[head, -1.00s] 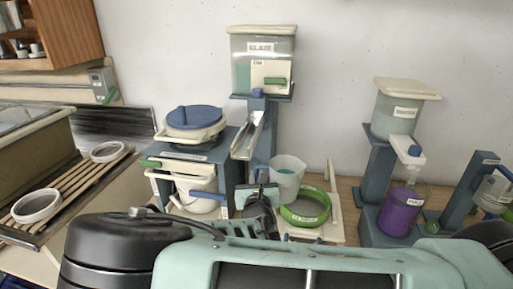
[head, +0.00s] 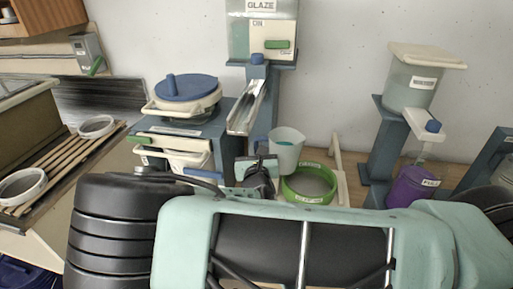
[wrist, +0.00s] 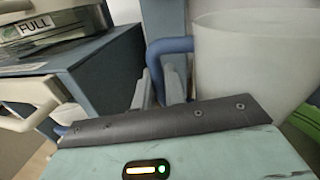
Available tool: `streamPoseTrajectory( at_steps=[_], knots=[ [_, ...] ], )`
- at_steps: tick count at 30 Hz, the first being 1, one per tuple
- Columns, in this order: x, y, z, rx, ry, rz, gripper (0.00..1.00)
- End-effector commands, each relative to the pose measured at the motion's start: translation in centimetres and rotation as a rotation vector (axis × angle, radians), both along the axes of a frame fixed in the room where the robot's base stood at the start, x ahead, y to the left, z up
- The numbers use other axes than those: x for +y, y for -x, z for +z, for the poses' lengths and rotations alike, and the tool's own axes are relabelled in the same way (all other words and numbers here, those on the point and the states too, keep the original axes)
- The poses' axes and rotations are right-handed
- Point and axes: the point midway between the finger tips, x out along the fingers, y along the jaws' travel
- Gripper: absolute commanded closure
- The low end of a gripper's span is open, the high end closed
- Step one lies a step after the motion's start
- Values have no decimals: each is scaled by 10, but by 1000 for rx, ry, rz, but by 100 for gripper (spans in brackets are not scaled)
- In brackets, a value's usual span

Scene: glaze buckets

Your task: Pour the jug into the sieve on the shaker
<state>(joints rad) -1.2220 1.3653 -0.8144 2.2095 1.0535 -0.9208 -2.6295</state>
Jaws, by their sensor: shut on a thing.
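The jug (head: 287,152) is a pale translucent cup with teal content showing in the head view. It looks about upright, just behind and left of the sieve. In the wrist view the jug (wrist: 245,65) fills the right side. Its blue handle (wrist: 170,46) is between the fingers of my gripper (wrist: 158,88), which is shut on it. The sieve (head: 309,188) is a green ring with a grey mesh. It sits on the shaker (head: 341,185), a cream frame mostly hidden behind my arm. The jug is not over the mesh middle.
A glaze hopper (head: 262,40) with a metal chute (head: 247,105) stands behind left. A blue-lidded bucket (head: 187,92) is on a stand at left. A second dispenser (head: 415,85) and a purple container (head: 410,187) stand at right. A slatted rack (head: 70,165) is far left.

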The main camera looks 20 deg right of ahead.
Motion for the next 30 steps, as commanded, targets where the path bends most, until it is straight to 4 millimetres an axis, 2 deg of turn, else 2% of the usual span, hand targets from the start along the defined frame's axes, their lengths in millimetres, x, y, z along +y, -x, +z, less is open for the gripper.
streamPoseTrajectory(
  at_steps=[1, 3, 19, 24, 30],
  knots=[
    [0, 0, -4, -5, -3, -1, 100],
    [2, -2, 7, -34, -47, -1, 100],
    [8, -6, 44, -260, -384, -1, 100],
    [6, -4, 33, -331, -491, 1, 100],
    [6, -4, 39, -331, -490, 1, 100]
  ],
)
